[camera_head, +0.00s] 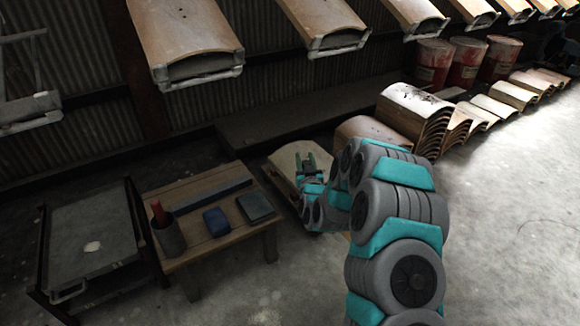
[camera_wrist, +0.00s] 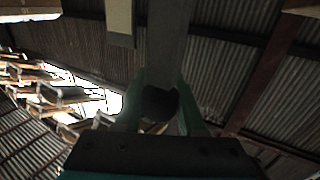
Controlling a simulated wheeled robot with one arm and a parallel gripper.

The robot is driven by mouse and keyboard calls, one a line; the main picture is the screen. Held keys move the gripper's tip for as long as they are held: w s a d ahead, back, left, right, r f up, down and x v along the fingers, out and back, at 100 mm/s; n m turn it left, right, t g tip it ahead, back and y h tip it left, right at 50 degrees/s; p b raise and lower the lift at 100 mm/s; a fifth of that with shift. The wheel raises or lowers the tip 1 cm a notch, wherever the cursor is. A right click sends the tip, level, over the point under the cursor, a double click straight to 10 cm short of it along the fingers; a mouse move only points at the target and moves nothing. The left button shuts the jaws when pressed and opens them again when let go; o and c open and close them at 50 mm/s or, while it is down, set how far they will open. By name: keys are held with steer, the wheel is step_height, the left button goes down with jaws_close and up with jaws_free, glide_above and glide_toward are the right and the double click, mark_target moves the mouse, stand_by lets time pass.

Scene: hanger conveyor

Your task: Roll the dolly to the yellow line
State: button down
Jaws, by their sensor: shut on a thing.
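A low grey cart, which looks like the dolly (camera_head: 92,228), stands on the floor at the left, with dark upright frames at its ends and a pale patch on its top. My gripper (camera_head: 308,164) is well to the right of it, beyond the wooden table, with its green fingers pointing up. In the wrist view my gripper (camera_wrist: 160,108) is shut on a dark round-ended thing (camera_wrist: 160,102), which I cannot identify. A grey bar shows above it. No yellow line shows clearly; my arm hides part of the floor.
A wooden table (camera_head: 190,190) beside the cart holds a dark cup (camera_head: 168,236), a blue block and other items. Curved wooden panels (camera_head: 412,115) are stacked behind my arm, near red drums (camera_head: 467,62). More panels hang overhead (camera_head: 185,40). The floor at right (camera_head: 510,220) is clear.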

steer(key=w+d, duration=0.2)
steer(key=d, duration=0.1)
steer(key=w+d, duration=0.1)
steer(key=d, duration=0.1)
steer(key=shift+w, duration=0.15)
steer(key=c, duration=0.5)
jaws_free()
steer(key=shift+a, duration=0.1)
steer(key=s+d, duration=0.1)
steer(key=s, duration=0.7)
steer(key=shift+w, duration=0.1)
